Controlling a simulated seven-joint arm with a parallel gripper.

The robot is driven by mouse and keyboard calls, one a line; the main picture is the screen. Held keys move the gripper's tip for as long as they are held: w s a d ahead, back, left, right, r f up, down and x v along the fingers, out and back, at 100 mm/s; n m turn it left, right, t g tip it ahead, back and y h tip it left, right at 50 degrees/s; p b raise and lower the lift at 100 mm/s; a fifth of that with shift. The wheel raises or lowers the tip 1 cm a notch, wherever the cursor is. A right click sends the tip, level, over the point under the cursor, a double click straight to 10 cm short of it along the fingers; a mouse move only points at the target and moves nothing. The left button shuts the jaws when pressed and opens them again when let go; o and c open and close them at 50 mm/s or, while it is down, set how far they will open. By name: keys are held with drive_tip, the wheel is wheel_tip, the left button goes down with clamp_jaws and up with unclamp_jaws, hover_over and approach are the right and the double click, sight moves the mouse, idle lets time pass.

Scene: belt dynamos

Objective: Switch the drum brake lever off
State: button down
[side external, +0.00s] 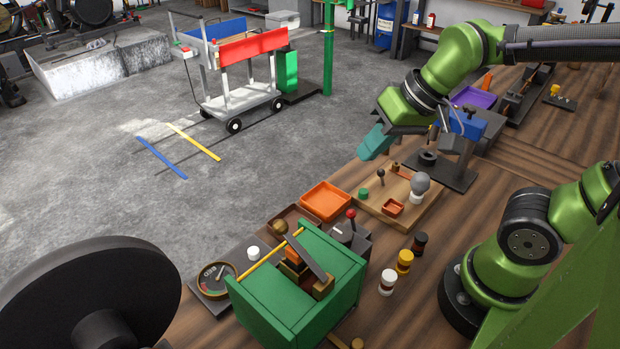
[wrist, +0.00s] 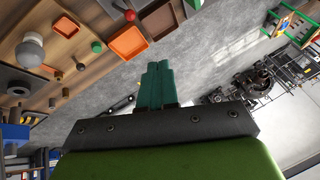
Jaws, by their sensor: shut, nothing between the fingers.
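A lever with a red knob (side external: 351,213) stands upright on a dark grey box (side external: 357,241) beside the green housing (side external: 300,290). A smaller lever with a black knob (side external: 380,172) stands on the wooden board (side external: 427,210). No label shows which lever is the drum brake's. My gripper (side external: 367,156) has teal fingers, shut and empty. It hangs in the air beyond the board, up and right of the red knob and apart from both levers. The shut fingers (wrist: 158,68) also show in the wrist view, over the grey floor.
An orange tray (side external: 325,200) lies between the board and the housing. A grey bulb (side external: 420,184) stands on the board. Small jars (side external: 404,262) stand right of the lever box. A round gauge (side external: 217,278) and large dark disc (side external: 85,290) are at left.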

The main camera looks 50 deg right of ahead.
drive_tip(key=w+d+f+m+g, duration=0.3)
drive_tip(key=w+d+m, duration=0.1)
drive_tip(key=d+m, duration=0.25)
drive_tip(key=m+g, duration=0.5)
drive_tip(key=m, duration=1.5)
hover_over(353, 222)
drive_tip(key=w+d, duration=0.3)
drive_tip(key=shift+y, duration=0.4)
drive_tip(key=f, duration=1.1)
drive_tip(key=shift+s+d+f, duration=0.1)
drive_tip(key=shift+d+f, duration=0.1)
drive_tip(key=shift+s+a, duration=0.4)
drive_tip(key=shift+a, duration=0.2)
